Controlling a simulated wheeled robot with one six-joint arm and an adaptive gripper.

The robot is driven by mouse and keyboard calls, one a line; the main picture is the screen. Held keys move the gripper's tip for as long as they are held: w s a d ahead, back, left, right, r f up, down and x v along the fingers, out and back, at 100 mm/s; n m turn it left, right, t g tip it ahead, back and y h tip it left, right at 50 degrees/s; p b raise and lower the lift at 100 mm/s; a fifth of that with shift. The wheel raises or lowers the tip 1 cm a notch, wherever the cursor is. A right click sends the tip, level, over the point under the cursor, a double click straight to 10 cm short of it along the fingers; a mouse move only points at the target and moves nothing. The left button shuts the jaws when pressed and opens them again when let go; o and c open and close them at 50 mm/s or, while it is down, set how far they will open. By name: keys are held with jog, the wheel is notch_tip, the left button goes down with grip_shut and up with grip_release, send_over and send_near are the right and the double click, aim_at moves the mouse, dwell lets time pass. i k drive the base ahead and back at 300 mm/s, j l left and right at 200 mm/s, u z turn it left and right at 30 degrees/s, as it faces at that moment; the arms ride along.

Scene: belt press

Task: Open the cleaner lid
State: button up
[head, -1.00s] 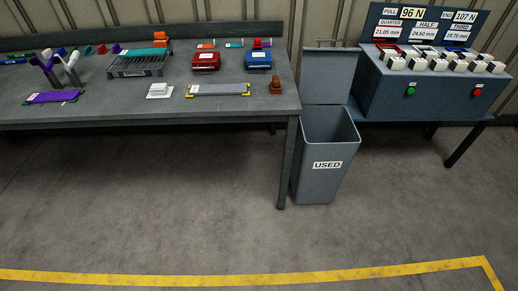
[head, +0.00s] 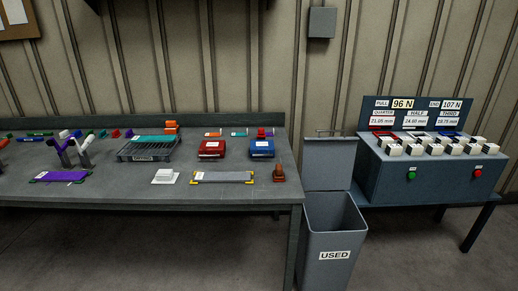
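No thing in view carries a readable "cleaner" label. A red case (head: 211,149) and a blue case (head: 262,148) sit side by side on the grey workbench (head: 120,191), each with a small white label too small to read; both look shut. A reddish-brown piece with a knob (head: 279,173) stands near the bench's right front corner. A white block on a flat base (head: 165,176) stands left of a grey strip on a plate with yellow corners (head: 222,177). My gripper is not in view.
A grey bin marked USED (head: 334,254) stands open beside the bench, its lid (head: 341,164) upright behind it. A blue press console (head: 433,178) with green and red buttons stands on a table at right. A rack (head: 149,150) and purple strip (head: 61,176) occupy the bench's left.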

aim_at(258, 148)
jog(key=i+j+z, duration=0.1)
jog(key=i+j, duration=0.7)
jog(key=i, duration=0.05)
